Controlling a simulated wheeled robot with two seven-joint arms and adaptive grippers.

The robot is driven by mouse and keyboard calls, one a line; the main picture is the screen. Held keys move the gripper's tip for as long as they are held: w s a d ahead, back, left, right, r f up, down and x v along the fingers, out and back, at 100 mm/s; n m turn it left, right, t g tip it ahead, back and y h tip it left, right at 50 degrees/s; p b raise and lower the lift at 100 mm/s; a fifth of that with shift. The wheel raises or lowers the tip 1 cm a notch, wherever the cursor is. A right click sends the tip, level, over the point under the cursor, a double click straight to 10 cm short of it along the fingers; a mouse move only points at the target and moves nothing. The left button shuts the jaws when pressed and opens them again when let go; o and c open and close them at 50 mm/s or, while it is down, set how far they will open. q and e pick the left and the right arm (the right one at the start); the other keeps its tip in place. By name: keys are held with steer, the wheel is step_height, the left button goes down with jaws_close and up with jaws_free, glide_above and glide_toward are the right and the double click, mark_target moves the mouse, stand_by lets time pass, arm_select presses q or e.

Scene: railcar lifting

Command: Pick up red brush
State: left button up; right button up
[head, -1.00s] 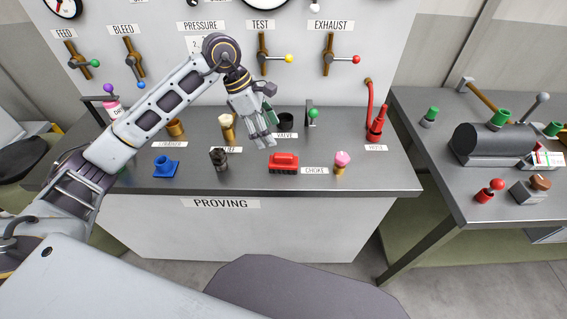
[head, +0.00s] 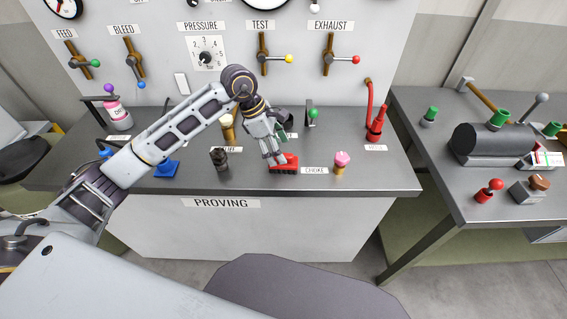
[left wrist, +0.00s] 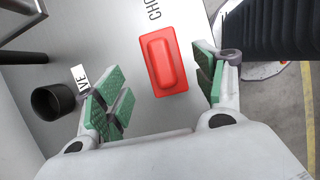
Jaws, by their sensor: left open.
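The red brush (head: 289,166) lies on the dark counter (head: 380,183) of the proving bench, near its front edge, just left of the choke label. My left gripper (head: 275,162) is directly over and behind the brush in the head view, its fingertips overlapping the brush's left part. In the left wrist view the brush (left wrist: 163,61) shows its red raised handle between the two open green-padded fingers (left wrist: 158,88). A gap shows on each side, so the fingers look apart from it. My right gripper is not in view.
A pink-topped cone (head: 341,163) stands right of the brush and a dark fitting (head: 219,158) left of it. A black cup (left wrist: 53,101) stands beside the gripper. A red extinguisher-like bottle (head: 377,125) is farther right. A second table (head: 430,170) stands at the right.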

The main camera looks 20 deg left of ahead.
arm_select(q)
steer(key=shift+f, duration=0.1)
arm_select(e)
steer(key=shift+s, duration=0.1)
arm_select(q)
steer(key=shift+s+p+x, duration=0.25)
steer(key=shift+p+x, duration=0.1)
steer(key=shift+x, duration=2.2)
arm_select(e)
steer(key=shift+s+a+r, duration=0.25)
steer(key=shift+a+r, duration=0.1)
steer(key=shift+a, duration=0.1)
arm_select(q)
steer(key=c, duration=1.2)
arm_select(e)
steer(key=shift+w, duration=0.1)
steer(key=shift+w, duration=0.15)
